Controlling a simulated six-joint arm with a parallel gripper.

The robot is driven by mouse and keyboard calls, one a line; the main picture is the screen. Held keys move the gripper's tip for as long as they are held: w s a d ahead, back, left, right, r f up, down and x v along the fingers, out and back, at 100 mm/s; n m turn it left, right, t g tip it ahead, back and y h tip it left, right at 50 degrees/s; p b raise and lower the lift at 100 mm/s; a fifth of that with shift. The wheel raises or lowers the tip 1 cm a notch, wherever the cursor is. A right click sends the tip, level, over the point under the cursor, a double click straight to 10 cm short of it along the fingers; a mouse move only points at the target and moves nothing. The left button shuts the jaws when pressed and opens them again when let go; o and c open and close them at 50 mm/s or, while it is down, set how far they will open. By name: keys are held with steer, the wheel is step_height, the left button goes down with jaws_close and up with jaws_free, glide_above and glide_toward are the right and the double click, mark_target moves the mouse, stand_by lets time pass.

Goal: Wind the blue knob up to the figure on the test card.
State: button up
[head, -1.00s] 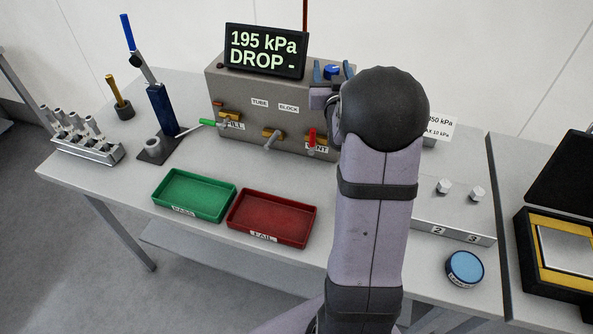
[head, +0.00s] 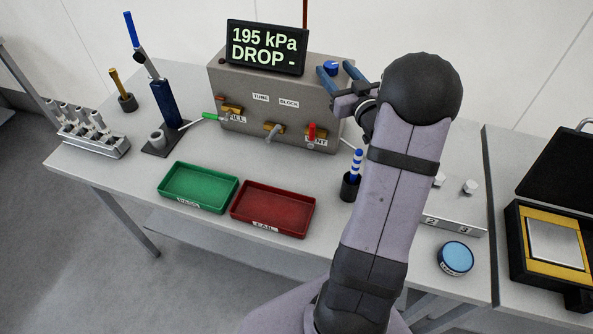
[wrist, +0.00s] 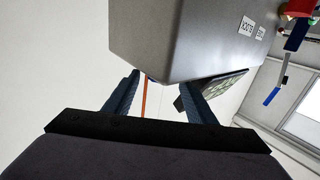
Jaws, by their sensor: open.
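The blue knob (head: 331,67) sits on top of the grey tube block (head: 262,108), at its right end. The display (head: 265,47) on the block reads "195 kPa" and "DROP -". My gripper (head: 335,67) is open, with its two blue fingers by the knob in the head view; I cannot tell whether they touch it.
A green tray (head: 198,188) and a red tray (head: 272,210) lie in front of the block. A cup with a blue-and-white striped stick (head: 356,165) stands close to my arm. A red-handled valve (head: 312,133) is on the block's front. A thin red rod (wrist: 144,98) rises behind the block.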

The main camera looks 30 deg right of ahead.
mark_target(333, 69)
steer(key=s, duration=0.1)
steer(key=s+b, duration=0.1)
steer(key=s, duration=0.1)
steer(key=shift+s+a+r, duration=0.1)
steer(key=shift+s+a, duration=0.25)
steer(key=shift+s, duration=0.05)
steer(key=w+a+r+n+g+p, duration=0.1)
steer(key=w+a+r+n+g, duration=0.2)
steer(key=a, duration=0.4)
steer(key=s+a+f+m+g+p, duration=0.1)
steer(key=s+a+f+m+g, duration=0.1)
steer(key=s+a+f+g, duration=0.8)
steer(key=shift+s+a+f, duration=1.05)
steer(key=shift+s+f, duration=1.05)
steer(key=shift+s, duration=0.55)
